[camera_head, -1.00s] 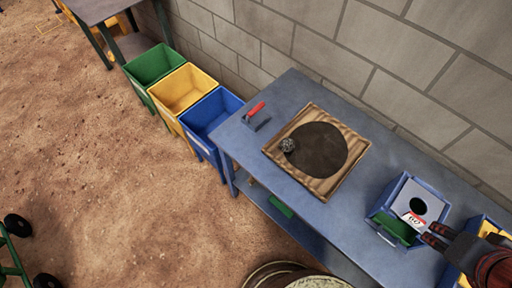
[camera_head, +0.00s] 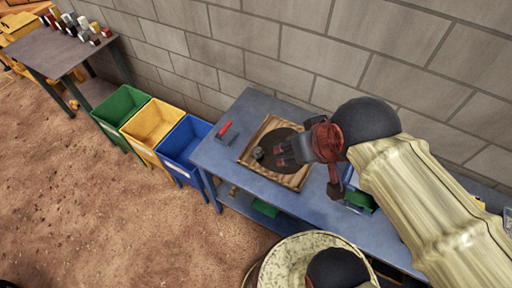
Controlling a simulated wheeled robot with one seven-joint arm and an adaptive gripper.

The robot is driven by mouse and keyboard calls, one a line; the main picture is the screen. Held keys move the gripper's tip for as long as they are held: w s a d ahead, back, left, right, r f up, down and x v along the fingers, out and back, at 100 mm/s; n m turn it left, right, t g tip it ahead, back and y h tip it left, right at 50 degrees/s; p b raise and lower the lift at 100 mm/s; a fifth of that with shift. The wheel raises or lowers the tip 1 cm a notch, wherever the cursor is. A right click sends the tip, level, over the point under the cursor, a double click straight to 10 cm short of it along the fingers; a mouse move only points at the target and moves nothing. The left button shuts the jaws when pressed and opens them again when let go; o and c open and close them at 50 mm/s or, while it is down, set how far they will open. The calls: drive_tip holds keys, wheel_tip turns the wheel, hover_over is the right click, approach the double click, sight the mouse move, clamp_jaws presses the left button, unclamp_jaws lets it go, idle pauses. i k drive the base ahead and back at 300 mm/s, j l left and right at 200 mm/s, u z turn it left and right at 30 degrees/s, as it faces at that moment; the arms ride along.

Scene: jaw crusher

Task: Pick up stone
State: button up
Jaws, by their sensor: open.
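The stone (camera_head: 258,153) is a small grey lump. It lies on the left part of a dark round patch (camera_head: 270,141) inside a square wooden-looking frame (camera_head: 246,157) on the blue-grey table. My gripper (camera_head: 281,153) is open, with its dark fingers pointing left toward the stone. It appears just right of the stone, over the dark patch, with nothing between its fingers. I cannot tell its exact height above the patch. My wrist and arm hide the right part of the frame.
A red-handled tool (camera_head: 224,131) lies on the table (camera_head: 228,107) left of the frame. My arm partly hides a blue box (camera_head: 357,199) at right. Blue (camera_head: 184,142), yellow (camera_head: 152,125) and green (camera_head: 119,109) bins stand left. A block wall (camera_head: 290,55) runs behind.

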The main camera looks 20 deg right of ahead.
sight(257, 153)
drive_tip(key=i+j+u, duration=0.15)
drive_tip(key=i+j, duration=0.65)
drive_tip(key=j, duration=0.1)
